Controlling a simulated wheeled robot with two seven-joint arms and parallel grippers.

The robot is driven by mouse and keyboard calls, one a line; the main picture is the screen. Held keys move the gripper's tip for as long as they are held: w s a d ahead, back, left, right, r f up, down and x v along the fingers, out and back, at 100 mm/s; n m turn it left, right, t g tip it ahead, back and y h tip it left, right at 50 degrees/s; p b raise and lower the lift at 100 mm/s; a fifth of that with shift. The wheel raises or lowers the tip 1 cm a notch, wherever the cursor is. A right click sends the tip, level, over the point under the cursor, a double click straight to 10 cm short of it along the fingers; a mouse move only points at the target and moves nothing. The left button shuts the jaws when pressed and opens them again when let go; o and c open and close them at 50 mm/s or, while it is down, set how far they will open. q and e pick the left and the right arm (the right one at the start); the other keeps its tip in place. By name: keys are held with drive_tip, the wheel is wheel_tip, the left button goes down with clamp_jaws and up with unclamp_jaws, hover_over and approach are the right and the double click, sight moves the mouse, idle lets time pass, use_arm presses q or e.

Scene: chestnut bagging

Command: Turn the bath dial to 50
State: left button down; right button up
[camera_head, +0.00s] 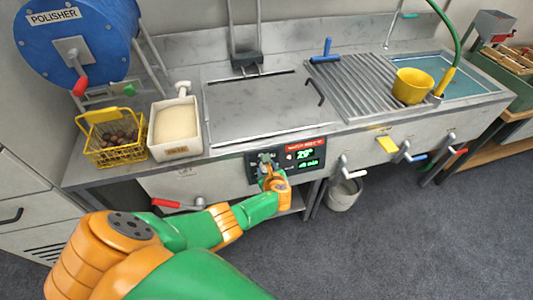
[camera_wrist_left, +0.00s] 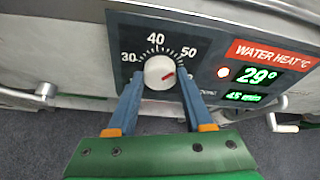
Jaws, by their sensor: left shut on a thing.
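The bath dial (camera_wrist_left: 158,72) is a round white knob with a red mark on its right half, on a dark panel (camera_wrist_left: 210,88). Its printed scale shows 30, 40 and 50; the mark lies to the right, but I cannot tell exactly which number it meets. My left gripper (camera_wrist_left: 160,84) has one blue-grey finger on each side of the dial and is shut on it. In the head view my left gripper (camera_head: 267,165) is at the panel and mostly hides the dial. My right gripper is not in view.
A red-labelled display (camera_head: 305,152) beside the dial reads 29°. Levers with red (camera_head: 165,203) and white (camera_head: 355,174) handles stick out along the bath front. A yellow basket (camera_head: 115,140) and a white bin (camera_head: 178,148) stand on the counter. Floor in front is clear.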

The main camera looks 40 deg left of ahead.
use_arm(q)
drive_tip(key=shift+f+m, duration=0.1)
drive_tip(key=shift+m, duration=0.3)
idle(0.3)
drive_tip(key=shift+c, duration=1.5)
unclamp_jaws()
drive_tip(key=p+v, duration=0.5)
drive_tip(key=v, duration=0.2)
drive_tip(key=shift+w, duration=0.1)
